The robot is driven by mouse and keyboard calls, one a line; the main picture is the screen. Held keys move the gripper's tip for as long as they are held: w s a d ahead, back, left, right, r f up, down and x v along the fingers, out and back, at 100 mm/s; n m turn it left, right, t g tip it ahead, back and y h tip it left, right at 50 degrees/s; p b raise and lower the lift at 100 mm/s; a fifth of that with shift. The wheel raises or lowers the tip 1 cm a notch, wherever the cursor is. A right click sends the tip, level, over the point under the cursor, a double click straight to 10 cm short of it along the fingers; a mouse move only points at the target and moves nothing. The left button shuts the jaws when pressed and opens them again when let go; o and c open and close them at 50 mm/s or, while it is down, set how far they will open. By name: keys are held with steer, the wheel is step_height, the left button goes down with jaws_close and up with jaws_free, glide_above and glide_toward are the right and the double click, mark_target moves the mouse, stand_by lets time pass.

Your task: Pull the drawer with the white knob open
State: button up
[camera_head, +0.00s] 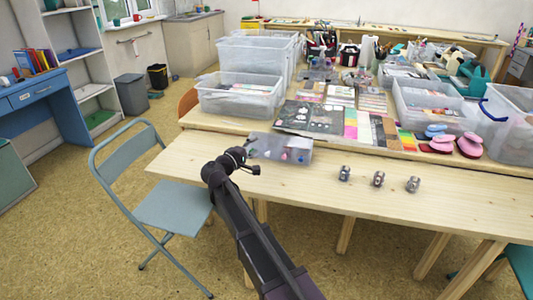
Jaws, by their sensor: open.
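A small grey box-like unit (280,148) lies on the front part of the wooden table. Small coloured knobs, reddish and blue, show on its near face. A white knob cannot be made out clearly, and my gripper hides part of the unit's left end. My gripper (250,159) is open at the left end of the unit, with its fingers close to the near face. I cannot tell whether it touches the unit. No drawer of the unit is visibly pulled out.
Three small metallic stamps (378,179) stand on the table to the right. Clear plastic bins (238,105), colour sheets (365,128) and pink inkpads (469,145) lie behind. A folding chair (172,205) stands at the left. The table's front strip is mostly clear.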

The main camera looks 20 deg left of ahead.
steer(key=shift+f, duration=0.2)
stand_by(0.3)
steer(key=b, duration=0.8)
glide_toward(267, 155)
steer(key=shift+x, duration=4.9)
jaws_close()
